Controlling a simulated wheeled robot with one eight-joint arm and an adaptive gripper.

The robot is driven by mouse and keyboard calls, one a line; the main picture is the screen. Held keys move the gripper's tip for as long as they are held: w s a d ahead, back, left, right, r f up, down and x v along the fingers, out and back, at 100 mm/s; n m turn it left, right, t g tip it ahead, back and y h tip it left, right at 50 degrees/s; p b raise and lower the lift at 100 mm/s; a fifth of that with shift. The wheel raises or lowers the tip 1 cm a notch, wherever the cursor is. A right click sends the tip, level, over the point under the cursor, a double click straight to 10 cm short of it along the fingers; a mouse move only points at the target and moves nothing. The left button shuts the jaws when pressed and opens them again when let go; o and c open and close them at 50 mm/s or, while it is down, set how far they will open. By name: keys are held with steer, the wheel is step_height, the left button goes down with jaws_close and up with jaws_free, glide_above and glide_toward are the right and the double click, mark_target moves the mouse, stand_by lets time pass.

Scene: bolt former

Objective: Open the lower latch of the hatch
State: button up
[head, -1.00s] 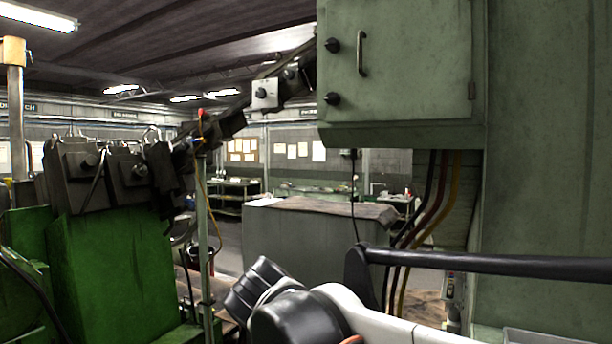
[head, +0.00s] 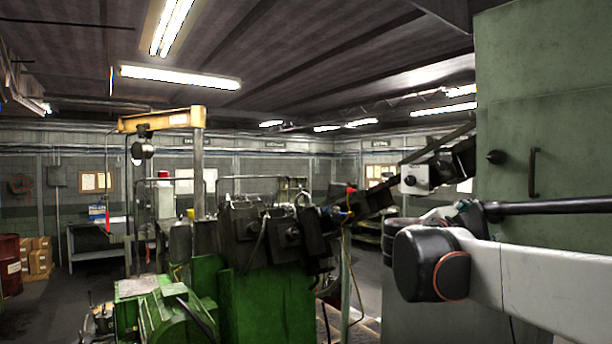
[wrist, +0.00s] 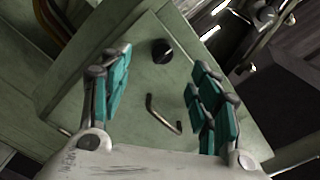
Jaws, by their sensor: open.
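The hatch is the pale green door (wrist: 125,90) of a cabinet, which also shows at the right in the head view (head: 510,130). In the wrist view a round black latch knob (wrist: 162,50) sits near the door's corner on the cable side; it appears to be the lower latch. A bar handle (wrist: 163,115) is beside it. My gripper (wrist: 160,84) is open and empty, its teal-padded fingers either side of the handle in the picture, apart from the knob. In the head view the upper latch knob (head: 495,157) shows; my arm hides the lower one.
Dark cables (wrist: 58,22) run by the cabinet's underside. A green machine (head: 265,300) with dark tooling stands left of the cabinet. A grey control box (head: 415,179) hangs on a slanted beam close to the cabinet's left side. Floor shows at the far left.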

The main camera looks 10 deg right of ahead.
steer(key=x, duration=0.9)
steer(key=shift+r, duration=0.3)
steer(key=shift+n, duration=0.8)
steer(key=shift+s+a+n, duration=0.1)
steer(key=shift+n, duration=2.2)
steer(key=shift+s+a+n, duration=0.1)
steer(key=shift+n, duration=2.2)
